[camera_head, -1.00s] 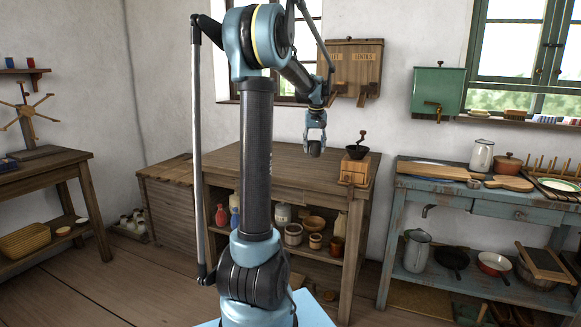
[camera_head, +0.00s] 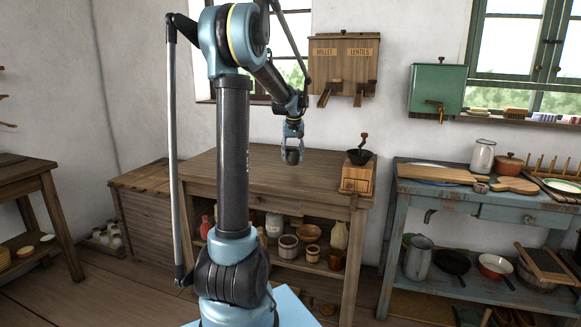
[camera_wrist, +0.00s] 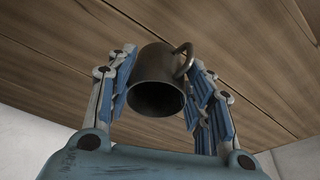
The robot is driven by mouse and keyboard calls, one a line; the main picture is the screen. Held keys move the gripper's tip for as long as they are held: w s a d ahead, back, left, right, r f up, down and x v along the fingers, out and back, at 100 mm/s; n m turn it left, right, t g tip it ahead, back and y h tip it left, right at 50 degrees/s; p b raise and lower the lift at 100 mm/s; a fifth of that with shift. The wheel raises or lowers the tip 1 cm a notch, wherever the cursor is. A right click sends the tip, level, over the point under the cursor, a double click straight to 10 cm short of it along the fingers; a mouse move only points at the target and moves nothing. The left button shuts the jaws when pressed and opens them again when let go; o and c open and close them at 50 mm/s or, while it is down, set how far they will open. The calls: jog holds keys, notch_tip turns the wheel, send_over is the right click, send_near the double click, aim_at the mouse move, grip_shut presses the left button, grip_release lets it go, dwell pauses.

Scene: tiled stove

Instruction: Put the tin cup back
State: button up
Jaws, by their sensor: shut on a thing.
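The tin cup is a dark grey metal mug. In the wrist view the tin cup (camera_wrist: 157,75) sits between the two blue fingers of my gripper (camera_wrist: 162,85), its open mouth towards the camera and its handle at the upper right. In the head view my gripper (camera_head: 293,153) is shut on the cup, in front of the wooden workbench (camera_head: 245,174) and the wall. The cup shows there as a small dark shape, partly hidden by the fingers. I cannot tell its exact height above the bench top.
A coffee grinder (camera_head: 359,174) stands at the bench's right end. A wooden dispenser (camera_head: 343,68) and a green water tank (camera_head: 437,90) hang on the wall. A blue washstand (camera_head: 470,211) with boards and pots stands to the right. Most of the bench top is clear.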

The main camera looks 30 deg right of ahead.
aim_at(293, 158)
jog(key=shift+s+f, duration=0.1)
jog(key=shift+f, duration=2.2)
jog(key=o, duration=1.2)
jog(key=shift+c, duration=0.2)
